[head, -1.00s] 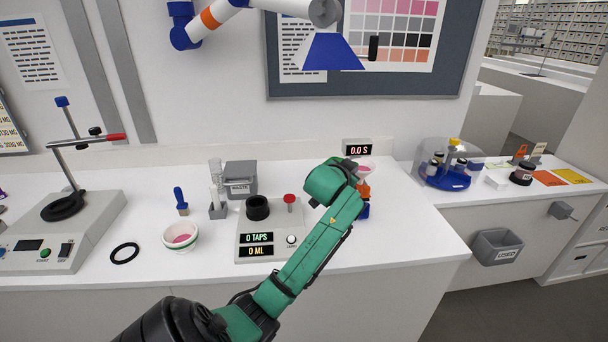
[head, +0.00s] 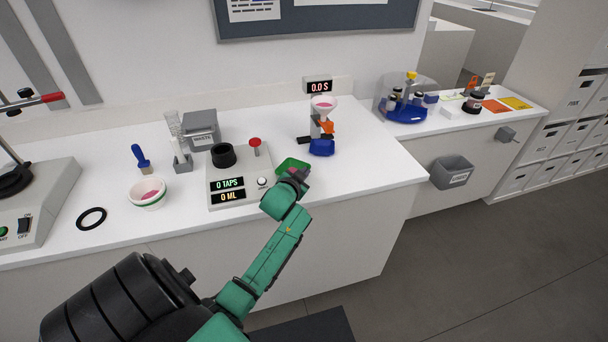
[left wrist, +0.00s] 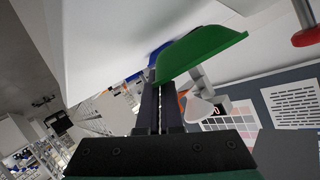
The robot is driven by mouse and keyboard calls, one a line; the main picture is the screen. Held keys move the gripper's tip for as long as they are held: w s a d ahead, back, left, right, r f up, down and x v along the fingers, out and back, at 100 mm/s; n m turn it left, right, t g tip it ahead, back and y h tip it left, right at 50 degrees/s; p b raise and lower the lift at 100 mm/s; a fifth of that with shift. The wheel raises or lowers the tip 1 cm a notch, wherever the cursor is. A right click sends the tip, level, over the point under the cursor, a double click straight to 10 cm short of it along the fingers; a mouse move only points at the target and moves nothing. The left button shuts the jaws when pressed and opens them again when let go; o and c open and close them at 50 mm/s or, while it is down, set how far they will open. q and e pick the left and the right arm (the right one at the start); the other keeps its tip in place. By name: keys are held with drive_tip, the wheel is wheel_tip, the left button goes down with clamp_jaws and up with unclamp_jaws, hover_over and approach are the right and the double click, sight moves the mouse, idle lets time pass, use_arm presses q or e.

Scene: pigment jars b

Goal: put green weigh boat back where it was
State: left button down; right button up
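The green weigh boat (head: 292,165) is a shallow dish at the tip of my left gripper (head: 292,176), just right of the tap device (head: 237,172), near the counter's front. In the left wrist view the boat (left wrist: 205,50) shows side-on at the fingertips. My left gripper (left wrist: 157,88) has its two dark fingers close together, shut on the boat's edge. I cannot tell how far above the counter the boat is. Its inside is mostly hidden. My right gripper is not in view.
A funnel (head: 323,102) with pink powder sits on a blue-based stand (head: 321,147) behind the boat. A white bowl (head: 147,194) with pink contents and a black ring (head: 91,218) lie left. The counter (head: 365,165) right of the stand is clear.

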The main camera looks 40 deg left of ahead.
use_arm(q)
drive_tip(key=shift+f, duration=0.5)
drive_tip(key=shift+r, duration=0.1)
drive_tip(key=shift+f+b, duration=0.35)
drive_tip(key=shift+f, duration=0.15)
drive_tip(key=c, duration=1.1)
unclamp_jaws()
drive_tip(key=shift+r, duration=0.15)
